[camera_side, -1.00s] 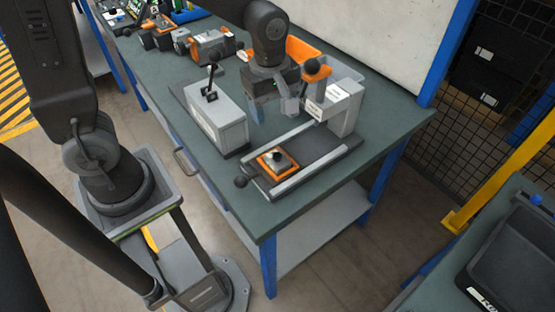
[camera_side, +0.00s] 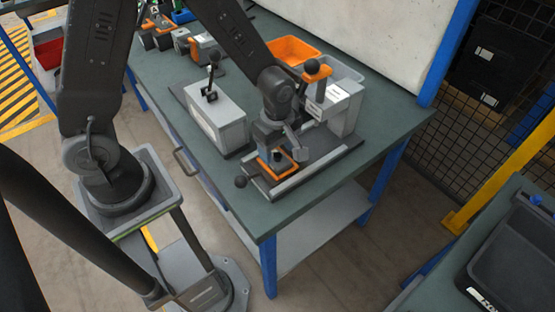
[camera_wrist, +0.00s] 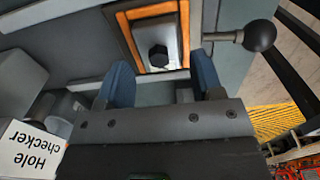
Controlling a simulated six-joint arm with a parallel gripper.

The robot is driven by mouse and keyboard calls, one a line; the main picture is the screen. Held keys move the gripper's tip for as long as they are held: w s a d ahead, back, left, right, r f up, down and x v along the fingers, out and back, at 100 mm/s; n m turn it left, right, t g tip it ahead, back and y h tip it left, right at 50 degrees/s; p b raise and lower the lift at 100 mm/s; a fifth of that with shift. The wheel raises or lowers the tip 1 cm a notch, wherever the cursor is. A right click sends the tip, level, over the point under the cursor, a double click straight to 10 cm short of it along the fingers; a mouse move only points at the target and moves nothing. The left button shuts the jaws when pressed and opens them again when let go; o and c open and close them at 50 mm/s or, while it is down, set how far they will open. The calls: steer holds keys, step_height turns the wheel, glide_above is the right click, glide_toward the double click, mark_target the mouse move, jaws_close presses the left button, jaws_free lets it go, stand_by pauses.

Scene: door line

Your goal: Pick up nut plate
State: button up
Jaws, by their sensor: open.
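The nut plate (camera_wrist: 172,38) is a small pale metal plate with a dark hexagonal nut (camera_wrist: 158,55) on it. It lies in an orange frame (camera_wrist: 128,36) on a slide with light rails. In the side view the orange frame (camera_side: 287,165) shows at the front of the slide, with the plate partly hidden behind my gripper (camera_side: 279,150). In the wrist view my gripper (camera_wrist: 162,74) is open, its two blue-grey fingers apart and empty. The plate and nut appear just beyond the fingertips, between their lines. I cannot tell the exact height above the plate.
The hole checker, with its label (camera_wrist: 32,148), stands behind the slide; its grey body (camera_side: 345,105) is close to my gripper. A grey box with a lever (camera_side: 218,122) stands to the left. A black ball knob (camera_wrist: 260,35) sticks out from the slide. Orange (camera_side: 292,50) and grey bins are behind.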

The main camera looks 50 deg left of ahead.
mark_target(278, 155)
steer(key=shift+f, duration=1.5)
steer(key=shift+c, duration=0.2)
steer(key=shift+w, duration=0.1)
steer(key=c, duration=0.9)
steer(key=shift+r, duration=0.15)
steer(key=shift+c, duration=0.2)
